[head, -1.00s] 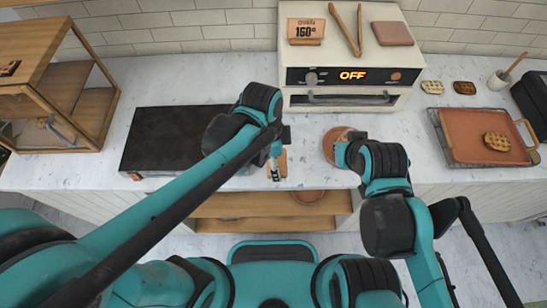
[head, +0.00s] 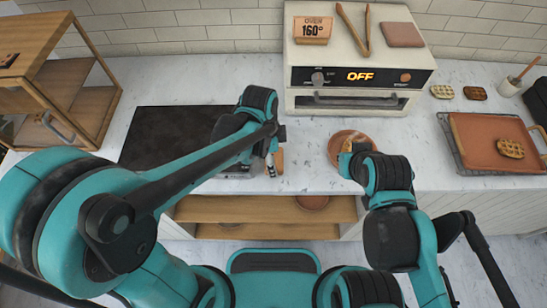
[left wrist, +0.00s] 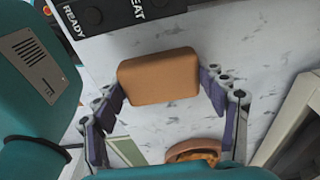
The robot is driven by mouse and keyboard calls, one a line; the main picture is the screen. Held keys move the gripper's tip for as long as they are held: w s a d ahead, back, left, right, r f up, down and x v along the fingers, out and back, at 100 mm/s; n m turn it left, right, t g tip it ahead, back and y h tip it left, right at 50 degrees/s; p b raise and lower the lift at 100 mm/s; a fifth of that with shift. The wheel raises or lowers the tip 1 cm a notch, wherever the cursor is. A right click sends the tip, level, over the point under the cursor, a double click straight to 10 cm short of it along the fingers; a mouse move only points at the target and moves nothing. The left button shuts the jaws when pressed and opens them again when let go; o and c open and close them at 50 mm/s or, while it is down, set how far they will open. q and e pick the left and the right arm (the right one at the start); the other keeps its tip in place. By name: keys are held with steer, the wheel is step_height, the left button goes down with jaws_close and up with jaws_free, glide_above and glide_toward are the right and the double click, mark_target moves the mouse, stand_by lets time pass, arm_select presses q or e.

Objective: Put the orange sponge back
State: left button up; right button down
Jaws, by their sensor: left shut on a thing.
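The orange sponge (left wrist: 160,78) sits between the two fingers of my left gripper (left wrist: 162,92) in the left wrist view. The gripper is shut on it, over the white marble counter. In the head view a small orange part of the sponge (head: 280,160) shows beside my left gripper (head: 271,164), just right of the black griddle (head: 165,137). My right gripper (head: 346,160) is at the near edge of a round terracotta plate (head: 336,150). My right wrist hides much of its fingers, so I cannot tell whether they are open.
A cream oven (head: 358,76) reading OFF stands behind, with tongs (head: 354,30) on top. A tray (head: 480,140) with a waffle is at the right. A wooden cabinet (head: 60,85) is at the left. A wooden shelf (head: 260,209) lies below the counter.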

arm_select(q)
steer(key=shift+f, duration=0.25)
steer(key=o, duration=1.3)
steer(key=shift+r, duration=0.1)
steer(key=shift+r, duration=0.2)
step_height(320, 180, up, 12)
steer(key=a+p, duration=0.2)
steer(key=p, duration=0.2)
steer(key=s+a+n+t, duration=0.1)
steer(key=a+n+t, duration=0.1)
steer(key=a+n, duration=0.3)
steer(key=s+a+r+n+t+y, duration=0.1)
steer(key=s+a+n+t, duration=0.1)
steer(key=a+n, duration=0.3)
steer(key=s+a+n+t, duration=0.2)
steer(key=a+n, duration=0.3)
steer(key=n, duration=0.3)
steer(key=shift+s+a+r+t, duration=0.1)
steer(key=shift+a+r+t, duration=0.3)
steer(key=shift+t, duration=0.2)
